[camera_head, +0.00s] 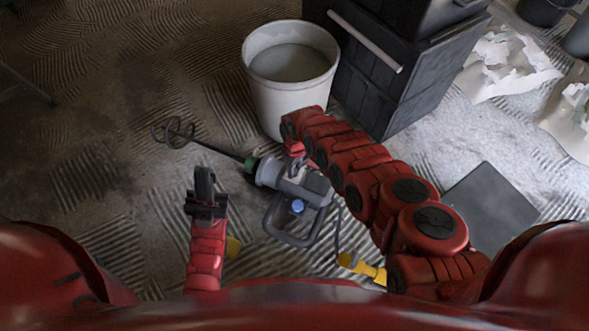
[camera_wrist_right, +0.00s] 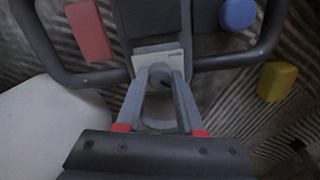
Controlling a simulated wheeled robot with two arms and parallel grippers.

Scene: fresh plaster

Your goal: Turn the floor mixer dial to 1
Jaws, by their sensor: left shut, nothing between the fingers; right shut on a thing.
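The floor mixer (camera_head: 292,192) lies on the floor, a grey machine with a looped handle frame, a green collar and a dark whisk (camera_head: 175,133) pointing left. Its small round grey dial (camera_wrist_right: 159,73) sits in front of a white plate (camera_wrist_right: 158,58) in the right wrist view. My right gripper (camera_wrist_right: 160,84) is shut on the dial, one finger on each side. In the head view the right gripper (camera_head: 297,165) is over the mixer's body and hides the dial. The number on the dial cannot be read. My left gripper (camera_head: 205,180) is shut and empty, left of the mixer.
A white bucket (camera_head: 290,98) with grey contents stands behind the mixer, close to my right arm. A dark box (camera_head: 375,85) stands beside it. A yellow thing (camera_head: 362,268) lies in front of the mixer, and a dark flat board (camera_head: 490,205) lies at right.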

